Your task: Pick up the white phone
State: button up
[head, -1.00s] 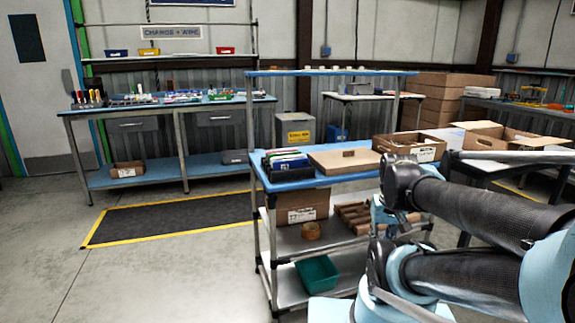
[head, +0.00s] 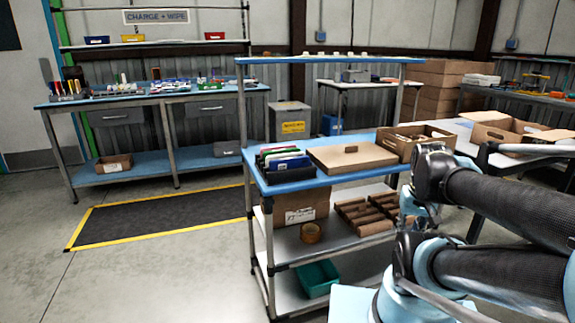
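I cannot make out a white phone for certain. A dark rack (head: 290,176) on the cart's blue top holds several thin upright items in red, green, blue and white, too small to identify. Several small pale items (head: 335,54) lie on the cart's raised upper shelf (head: 385,60), also too small to identify. My arm (head: 500,205) reaches in from the right edge, in front of the cart's right side. My gripper does not show.
The cart's top (head: 312,183) also carries a flat cardboard box (head: 352,158) and an open carton (head: 415,138). A long workbench (head: 210,97) stands back left.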

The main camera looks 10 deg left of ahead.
jog(key=w+a+r+n+g+y, duration=0.1)
jog(key=w+a+r+n+y, duration=0.1)
jog(key=w+a+r+n, duration=0.75)
jog(key=w+a+r+n+g+y, duration=0.1)
jog(key=w+a+r+n+g, duration=0.1)
jog(key=w+a+r+n, duration=0.75)
jog(key=w+a+r+n+g+y, duration=0.1)
jog(key=w+a+r+n, duration=0.2)
jog(key=a+r, duration=0.35)
jog(key=w+a+r+n+g, duration=0.1)
jog(key=w+a+r+n, duration=0.2)
jog(key=a, duration=0.7)
jog(key=shift+m, duration=0.5)
jog(key=x, duration=0.3)
jog(key=w+x, duration=0.1)
jog(key=x, duration=0.6)
jog(key=shift+w+d+f, duration=0.1)
jog(key=shift+d+f, duration=0.1)
jog(key=shift+f, duration=0.45)
jog(key=shift+w+x, duration=0.2)
jog(key=shift+x, duration=2.9)
jog(key=shift+d+f, duration=0.1)
jog(key=shift+d, duration=0.1)
grip_shut()
